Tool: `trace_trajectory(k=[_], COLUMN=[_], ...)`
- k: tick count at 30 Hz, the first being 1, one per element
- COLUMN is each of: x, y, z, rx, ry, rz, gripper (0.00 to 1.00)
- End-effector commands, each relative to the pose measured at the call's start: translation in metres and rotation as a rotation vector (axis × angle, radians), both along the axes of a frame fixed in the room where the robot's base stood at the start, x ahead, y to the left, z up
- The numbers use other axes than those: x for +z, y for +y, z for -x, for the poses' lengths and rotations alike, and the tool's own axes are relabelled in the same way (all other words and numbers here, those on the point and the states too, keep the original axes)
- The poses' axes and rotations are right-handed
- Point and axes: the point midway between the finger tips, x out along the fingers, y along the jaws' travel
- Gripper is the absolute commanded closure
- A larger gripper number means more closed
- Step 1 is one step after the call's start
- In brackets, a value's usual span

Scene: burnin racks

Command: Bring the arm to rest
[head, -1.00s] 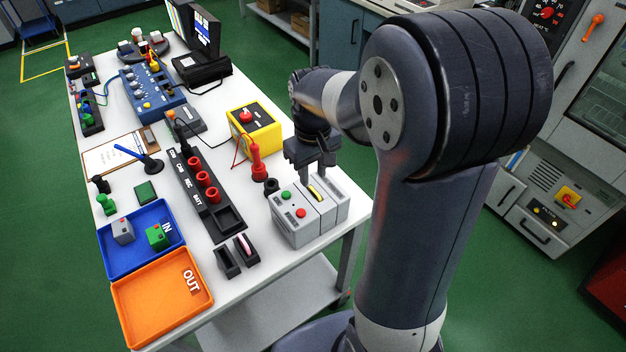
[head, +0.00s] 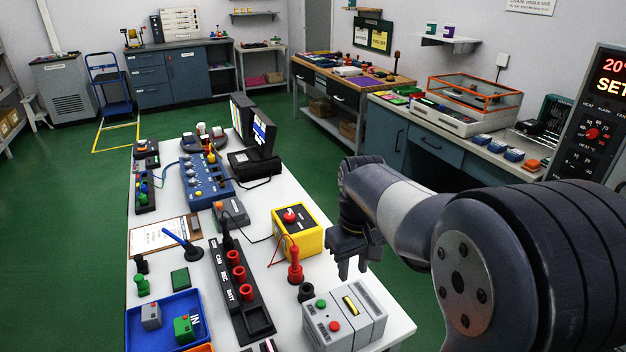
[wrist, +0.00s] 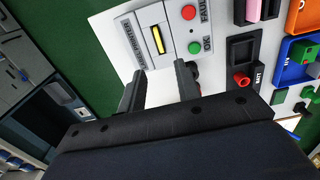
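My gripper (head: 352,268) is above the right edge of the white table (head: 398,316), behind and above a grey box (head: 345,316) with a green button, a red button and a yellow strip in a slot. Its two fingers are apart, with nothing visible between them. In the wrist view the open fingers (wrist: 160,85) point toward the grey box (wrist: 172,52), and a gap shows between them. My arm reaches in from the lower right of the head view.
A yellow box (head: 297,232) with a red button and a red probe (head: 295,266) stand left of my gripper. A black socket strip (head: 240,290) and blue IN tray (head: 195,312) are farther left. Green floor lies right of the table; a workbench (head: 440,150) stands beyond.

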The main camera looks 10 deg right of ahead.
Motion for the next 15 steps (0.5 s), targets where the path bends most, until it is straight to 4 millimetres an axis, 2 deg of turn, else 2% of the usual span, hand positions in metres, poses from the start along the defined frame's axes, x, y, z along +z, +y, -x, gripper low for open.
trace_trajectory(k=[9,15], x=[-0.060,-0.091], y=[0.000,0.000], z=[0.001,0.001], rx=[0.000,0.000], ry=[0.005,0.004], rz=[0.001,0.000], gripper=[0.68,0.68])
